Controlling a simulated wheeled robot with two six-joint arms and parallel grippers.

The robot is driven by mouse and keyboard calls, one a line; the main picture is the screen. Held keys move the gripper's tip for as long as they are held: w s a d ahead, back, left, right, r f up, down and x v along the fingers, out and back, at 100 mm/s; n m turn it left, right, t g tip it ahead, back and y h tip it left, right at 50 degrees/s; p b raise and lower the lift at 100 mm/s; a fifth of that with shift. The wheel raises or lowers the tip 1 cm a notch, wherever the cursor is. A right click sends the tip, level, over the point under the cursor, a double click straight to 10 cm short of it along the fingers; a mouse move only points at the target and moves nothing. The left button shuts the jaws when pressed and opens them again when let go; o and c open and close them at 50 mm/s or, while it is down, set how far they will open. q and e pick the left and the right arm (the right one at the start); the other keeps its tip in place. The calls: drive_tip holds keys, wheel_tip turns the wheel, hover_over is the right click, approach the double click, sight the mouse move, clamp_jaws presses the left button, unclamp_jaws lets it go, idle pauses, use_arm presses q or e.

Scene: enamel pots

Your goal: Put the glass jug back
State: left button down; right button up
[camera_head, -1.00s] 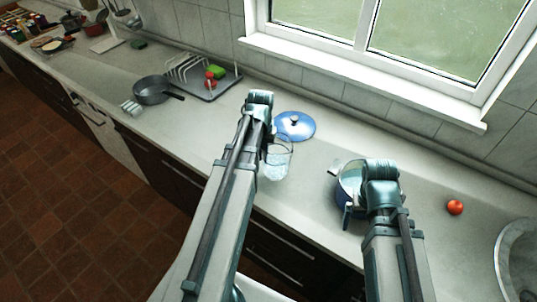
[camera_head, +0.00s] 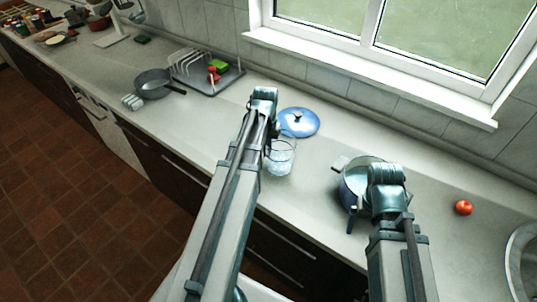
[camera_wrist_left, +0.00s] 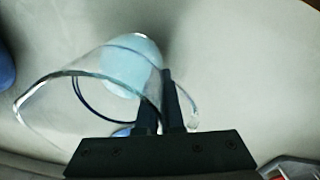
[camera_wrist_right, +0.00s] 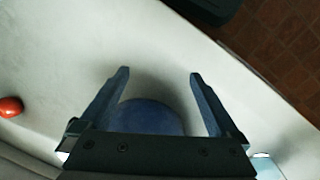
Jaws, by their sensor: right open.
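The clear glass jug (camera_head: 281,160) shows at the middle of the head view, beside my left arm. It also fills much of the left wrist view (camera_wrist_left: 85,88), with a pale blue round part in it. My left gripper (camera_wrist_left: 158,74) has its fingers close together on the jug's side; whether they grip handle or wall is unclear. I cannot tell if the jug touches the counter. My right gripper (camera_wrist_right: 158,75) is open and empty, above a blue round thing (camera_wrist_right: 150,118) that matches the blue pot (camera_head: 353,181) in the head view.
A blue lid (camera_head: 299,122) lies on the counter (camera_head: 430,225) behind the jug. A tomato (camera_head: 463,207) and a sink (camera_head: 523,258) are at the right. A dark pan (camera_head: 152,84) and a plate rack (camera_head: 208,76) stand at the left. Counter between rack and lid is clear.

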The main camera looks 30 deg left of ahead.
use_arm(q)
drive_tip(key=shift+f, duration=0.1)
use_arm(e)
drive_tip(key=shift+f, duration=0.1)
use_arm(q)
drive_tip(key=c, duration=1.1)
unclamp_jaws()
drive_tip(key=shift+o, duration=0.2)
wheel_tip(320, 180, up, 12)
drive_tip(key=p, duration=1.2)
use_arm(e)
wheel_tip(320, 180, up, 12)
use_arm(q)
drive_tip(key=shift+a, duration=0.1)
